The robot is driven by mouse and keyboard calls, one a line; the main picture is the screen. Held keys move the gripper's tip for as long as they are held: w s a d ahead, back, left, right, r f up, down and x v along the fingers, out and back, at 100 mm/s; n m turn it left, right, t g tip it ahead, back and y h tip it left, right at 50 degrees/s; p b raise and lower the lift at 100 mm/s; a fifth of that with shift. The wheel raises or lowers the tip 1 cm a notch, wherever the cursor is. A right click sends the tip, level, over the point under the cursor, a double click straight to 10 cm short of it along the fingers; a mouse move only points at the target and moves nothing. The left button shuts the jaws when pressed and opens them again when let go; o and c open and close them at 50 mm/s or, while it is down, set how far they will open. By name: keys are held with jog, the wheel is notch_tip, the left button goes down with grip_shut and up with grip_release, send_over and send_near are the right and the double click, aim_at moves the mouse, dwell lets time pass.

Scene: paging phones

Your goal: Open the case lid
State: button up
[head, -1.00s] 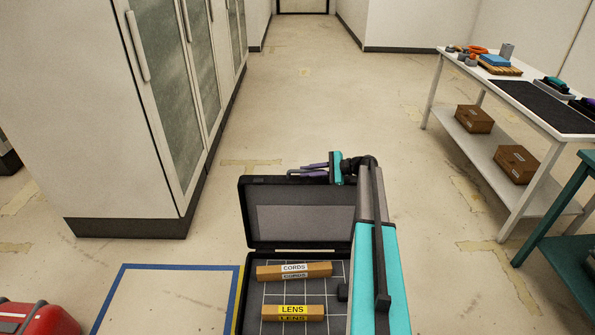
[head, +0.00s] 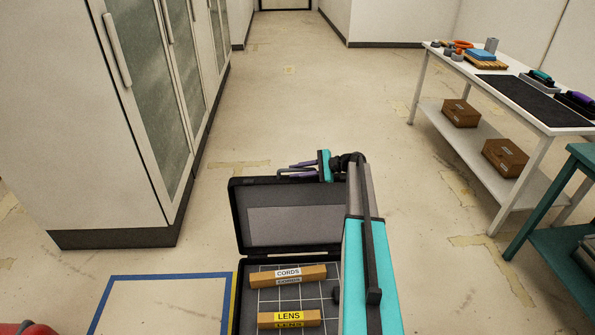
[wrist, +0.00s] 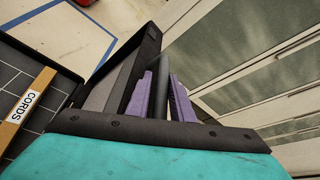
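The black case (head: 235,315) lies on the floor at the bottom middle of the head view. Its lid (head: 290,225) stands raised at the far side, with the grey inner panel facing me. The lid also shows in the wrist view (wrist: 150,45), beside my fingers. My gripper (head: 292,171), with purple fingers, is at the lid's top edge; in the wrist view the fingers (wrist: 161,95) are apart, with a dark strip between them. I cannot tell whether they touch the lid. My arm hides the case's right side.
Blocks labelled CORDS (head: 288,276) and LENS (head: 289,319) lie in the case. A blue-taped floor square (head: 165,276) is to its left. A tall cabinet (head: 90,130) stands left; a white table (head: 560,118) and teal stand (head: 575,200) stand right. The middle floor is clear.

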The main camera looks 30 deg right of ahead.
jog(key=shift+d, duration=0.15)
jog(key=shift+s+d+r, duration=0.1)
jog(key=shift+s+d, duration=0.05)
jog(key=shift+d, duration=0.05)
jog(key=b+v, duration=0.1)
jog(key=v, duration=1.2)
dwell(0.4)
